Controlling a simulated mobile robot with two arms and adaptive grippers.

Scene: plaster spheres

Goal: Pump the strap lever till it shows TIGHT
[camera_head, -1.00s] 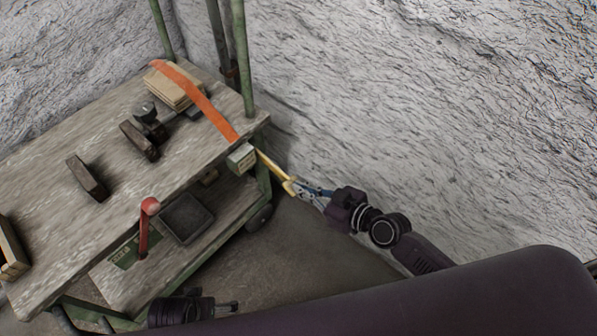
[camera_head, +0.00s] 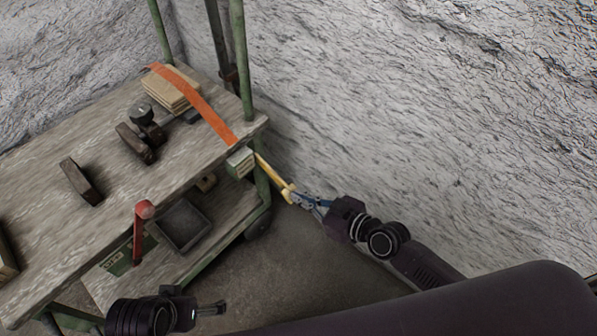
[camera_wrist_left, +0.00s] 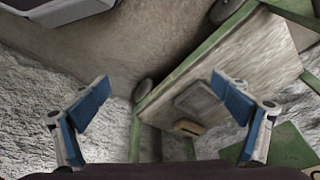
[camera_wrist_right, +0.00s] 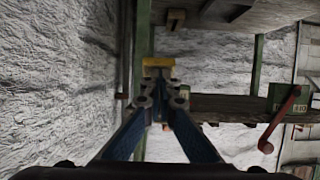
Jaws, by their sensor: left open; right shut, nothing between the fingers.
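An orange strap (camera_head: 205,103) runs over boards to the right end of the workbench. It meets a small pale ratchet housing (camera_head: 241,160) at the bench edge; any writing on it is too small to read. A yellow lever (camera_head: 270,174) slopes down and right from the housing. My right gripper (camera_head: 304,199) is shut at the lever's outer end with nothing gripped; its closed fingers point at the yellow end (camera_wrist_right: 158,62) in the right wrist view. My left gripper (camera_wrist_left: 165,98) is open and empty, low in front of the bench, facing the lower shelf.
Boards (camera_head: 170,92) lie under the strap on the wooden bench (camera_head: 60,145). A red lever with a ball top (camera_head: 139,235) stands at the bench's front, beside a dark tray (camera_head: 180,228) on the lower shelf. A rough white wall (camera_head: 400,110) rises close behind.

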